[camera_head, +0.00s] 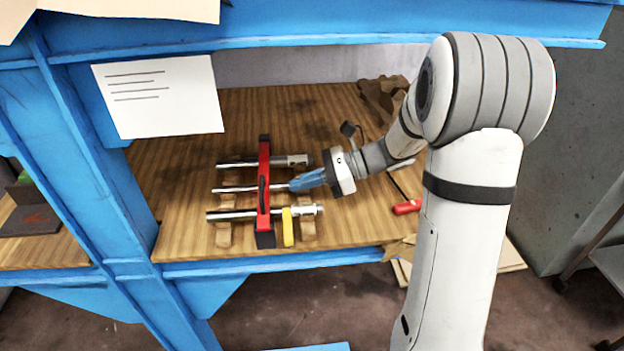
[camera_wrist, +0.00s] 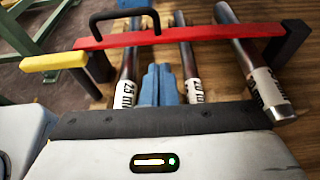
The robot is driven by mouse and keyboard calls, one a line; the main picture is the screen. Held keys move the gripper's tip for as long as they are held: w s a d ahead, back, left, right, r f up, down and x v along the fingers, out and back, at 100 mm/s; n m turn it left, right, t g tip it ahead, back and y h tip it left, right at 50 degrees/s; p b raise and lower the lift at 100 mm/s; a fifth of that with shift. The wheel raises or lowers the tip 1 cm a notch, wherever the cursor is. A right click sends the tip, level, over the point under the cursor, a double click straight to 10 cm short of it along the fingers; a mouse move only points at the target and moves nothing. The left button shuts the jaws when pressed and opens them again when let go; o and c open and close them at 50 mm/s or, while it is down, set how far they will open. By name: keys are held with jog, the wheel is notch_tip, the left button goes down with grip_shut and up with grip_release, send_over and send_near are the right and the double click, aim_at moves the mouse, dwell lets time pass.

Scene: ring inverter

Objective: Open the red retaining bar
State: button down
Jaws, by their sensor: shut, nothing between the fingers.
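The red retaining bar (camera_head: 264,190) lies across three metal rods on the wooden bench, with a black block at each end. In the wrist view the bar (camera_wrist: 205,35) runs across the upper part, with a black handle (camera_wrist: 125,15) on it. A yellow lever (camera_head: 287,228) sits at the bar's near end; in the wrist view the yellow lever (camera_wrist: 55,62) is at the left. My gripper (camera_head: 293,185) has blue fingers, shut and empty, right of the bar near the middle rod. In the wrist view the fingertips (camera_wrist: 158,68) are short of the bar.
The labelled rods (camera_wrist: 128,75) rest on wooden supports (camera_head: 223,235). A red-handled tool (camera_head: 407,207) lies right of the rods. A wooden piece (camera_head: 383,98) stands at the back. Blue frame posts and a paper sheet (camera_head: 158,97) are at the left.

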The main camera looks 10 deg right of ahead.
jog(key=x, duration=0.5)
notch_tip(320, 180, up, 7)
jog(key=w+p, duration=0.1)
jog(key=p, duration=0.5)
jog(key=shift+p, duration=0.4)
jog(key=shift+r, duration=0.1)
